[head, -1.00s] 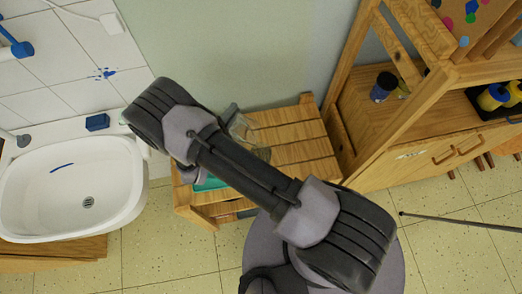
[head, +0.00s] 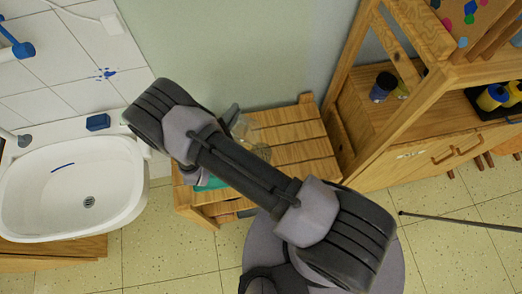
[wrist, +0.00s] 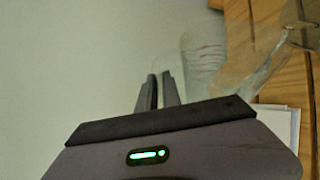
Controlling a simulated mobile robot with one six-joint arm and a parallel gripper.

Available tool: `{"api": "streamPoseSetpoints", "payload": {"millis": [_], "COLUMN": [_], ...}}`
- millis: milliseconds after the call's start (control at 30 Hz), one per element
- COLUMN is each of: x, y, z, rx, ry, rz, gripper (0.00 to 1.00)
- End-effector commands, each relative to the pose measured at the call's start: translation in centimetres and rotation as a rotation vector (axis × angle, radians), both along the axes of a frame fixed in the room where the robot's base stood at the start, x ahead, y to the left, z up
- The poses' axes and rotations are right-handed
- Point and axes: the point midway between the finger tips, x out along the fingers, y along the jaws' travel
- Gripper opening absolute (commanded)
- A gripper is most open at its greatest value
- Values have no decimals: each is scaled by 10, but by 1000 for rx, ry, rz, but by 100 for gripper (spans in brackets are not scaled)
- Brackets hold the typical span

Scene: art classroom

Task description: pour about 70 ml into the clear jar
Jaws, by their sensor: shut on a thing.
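My gripper (wrist: 160,92) is shut on a clear vessel, seemingly by a handle between its fingertips. The vessel's pale see-through body (wrist: 203,50), with faint reddish marks, shows just right of the fingers in the wrist view. Another clear, slanted shape (wrist: 255,62) lies to its right, over the wooden slats; I cannot tell surely whether it is the clear jar. In the head view, clear glass (head: 246,132) shows beside the dark gripper tip (head: 230,113), above the small slatted table. My arm hides much of this spot. Liquid level and any stream cannot be made out.
The slatted wooden table (head: 295,128) stands against the wall, its right part bare. A teal item (head: 212,184) is partly hidden under my arm. A white sink (head: 70,190) is at left, a wooden shelf unit (head: 405,120) at right. A white flat thing (wrist: 283,122) lies on the table.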

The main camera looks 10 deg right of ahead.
Motion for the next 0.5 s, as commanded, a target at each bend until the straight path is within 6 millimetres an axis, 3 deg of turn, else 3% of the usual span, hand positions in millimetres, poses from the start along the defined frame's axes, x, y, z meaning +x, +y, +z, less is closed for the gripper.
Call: {"api": "streamPoseSetpoints", "payload": {"millis": [500], "x": [-3], "y": [-2], "z": [3], "rx": [15], "ry": [-23], "rz": [-1], "gripper": [0]}}
